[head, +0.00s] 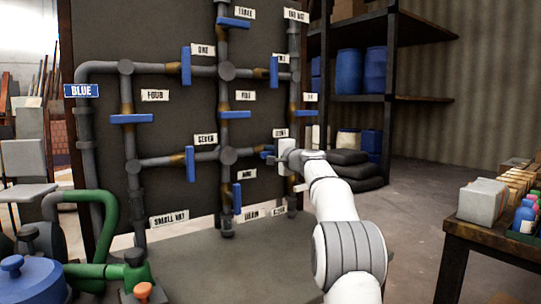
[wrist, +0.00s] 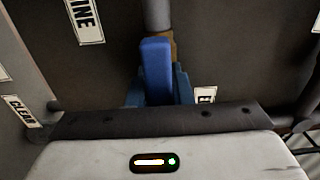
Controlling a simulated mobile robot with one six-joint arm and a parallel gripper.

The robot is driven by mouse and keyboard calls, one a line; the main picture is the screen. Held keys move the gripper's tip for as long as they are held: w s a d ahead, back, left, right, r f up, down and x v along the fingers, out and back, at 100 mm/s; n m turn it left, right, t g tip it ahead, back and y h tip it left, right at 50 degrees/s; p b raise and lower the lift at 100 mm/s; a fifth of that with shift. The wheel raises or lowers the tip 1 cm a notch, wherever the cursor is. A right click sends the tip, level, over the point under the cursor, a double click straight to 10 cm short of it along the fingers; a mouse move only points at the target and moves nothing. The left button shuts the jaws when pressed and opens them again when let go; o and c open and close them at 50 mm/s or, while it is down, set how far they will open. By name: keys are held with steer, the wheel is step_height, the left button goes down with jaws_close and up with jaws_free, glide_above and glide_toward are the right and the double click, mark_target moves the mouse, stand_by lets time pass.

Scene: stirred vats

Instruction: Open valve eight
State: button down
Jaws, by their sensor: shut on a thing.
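Valve eight's blue handle (head: 267,151) is on the lower horizontal pipe, right of the middle junction, mostly hidden by my gripper in the head view. The "EIGHT" label (head: 280,133) is just above, partly covered. My gripper (head: 274,157) is at this valve. In the wrist view the blue handle (wrist: 156,70) stands between the two bluish fingers of my gripper (wrist: 159,92), which are shut on it. A grey pipe (wrist: 157,14) and a brass-coloured valve body (wrist: 168,48) show behind it. The handle appears roughly in line with the pipe there.
Valve nine's blue handle (head: 237,197) is close below left, valve seven's (head: 189,162) further left, valve five's (head: 235,115) above left. The "NINE" label (wrist: 85,20) shows in the wrist view. A shelf (head: 386,95) and a table (head: 490,235) stand to the right; open floor lies between.

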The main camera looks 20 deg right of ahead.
steer(key=shift+f, duration=0.1)
steer(key=c, duration=1.3)
jaws_free()
steer(key=shift+s, duration=0.1)
steer(key=b+v, duration=0.1)
steer(key=v, duration=0.6)
steer(key=shift+s, duration=0.25)
